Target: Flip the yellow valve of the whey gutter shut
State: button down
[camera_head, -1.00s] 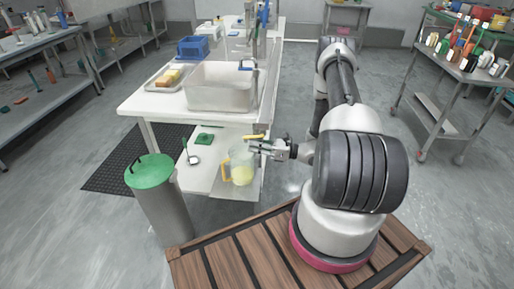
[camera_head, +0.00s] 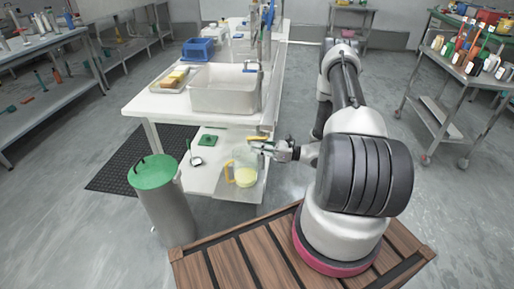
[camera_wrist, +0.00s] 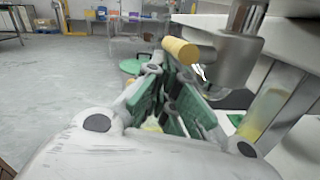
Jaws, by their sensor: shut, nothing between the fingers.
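The yellow valve handle (camera_head: 257,138) sticks out sideways at the front end of the sink table, above a clear jug (camera_head: 245,170) of pale yellow liquid. In the wrist view the handle is a yellow cylinder (camera_wrist: 180,50) joined to a grey metal valve body (camera_wrist: 226,62). My gripper (camera_head: 254,145) is just below the handle in the head view. In the wrist view my gripper (camera_wrist: 165,62) has its fingers together and empty, with the tips close to the handle's near end. I cannot tell whether they touch it.
A large basin (camera_head: 224,90) stands on the white table (camera_head: 150,103). A grey bin with a green lid (camera_head: 153,171) stands at the left. Wooden decking (camera_head: 235,257) lies under my base.

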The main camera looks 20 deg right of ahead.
jog(key=v, duration=1.2)
jog(key=shift+f, duration=0.1)
